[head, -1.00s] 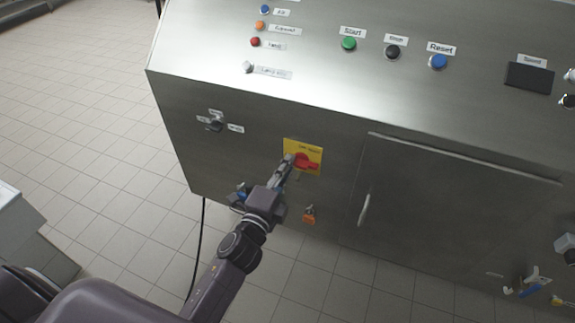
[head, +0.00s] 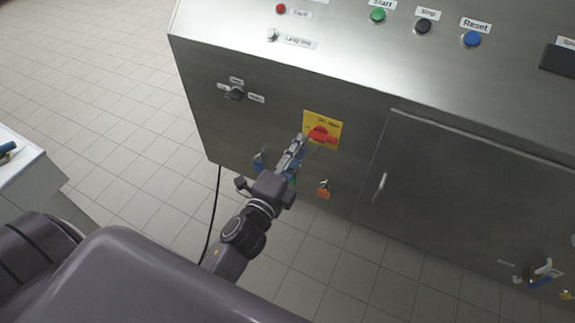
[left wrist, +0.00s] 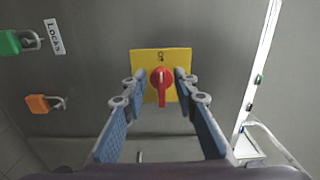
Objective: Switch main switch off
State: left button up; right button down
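The main switch is a red rotary handle (head: 321,133) on a yellow plate (head: 334,145), on the front of the steel cabinet. My left gripper (head: 300,142) is in front of the switch, at its left in the head view. In the left wrist view, the red handle (left wrist: 162,86) points down the picture on its yellow plate (left wrist: 143,58). My left gripper (left wrist: 165,80) is open there, with one finger on each side of the handle. I see no clear contact. My right gripper is in neither view.
A small black selector switch (head: 235,94) sits left on the cabinet front. A cabinet door with a handle (head: 379,187) is to the right. Tiled floor lies open at left.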

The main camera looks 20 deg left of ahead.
pick_arm(q)
jog(key=s, duration=0.7)
jog(key=shift+s+a, duration=0.15)
jog(key=shift+s, duration=0.25)
jog(key=s+d+f+n+g, duration=0.1)
jog(key=s+f+n+g, duration=0.2)
jog(key=f, duration=0.9)
jog(key=s+d+f+n+g, duration=0.1)
jog(key=s+f+n+g, duration=0.25)
jog(key=f, duration=0.85)
jog(key=s+d+f+n+g, duration=0.15)
jog(key=s+f, duration=0.25)
jog(key=f, duration=0.8)
jog(key=s+a+f+n+g, duration=0.2)
jog(key=s+f, duration=0.4)
jog(key=s, duration=0.3)
jog(key=s+a+f+n+g, duration=0.2)
jog(key=s+f, duration=0.4)
jog(key=s, duration=0.3)
jog(key=s+a+f+n+g, duration=0.3)
jog(key=s+f+g, duration=0.2)
jog(key=s+f, duration=0.2)
jog(key=shift+s+n+y, duration=0.3)
jog(key=shift+s+n, duration=0.1)
jog(key=shift+s, duration=0.7)
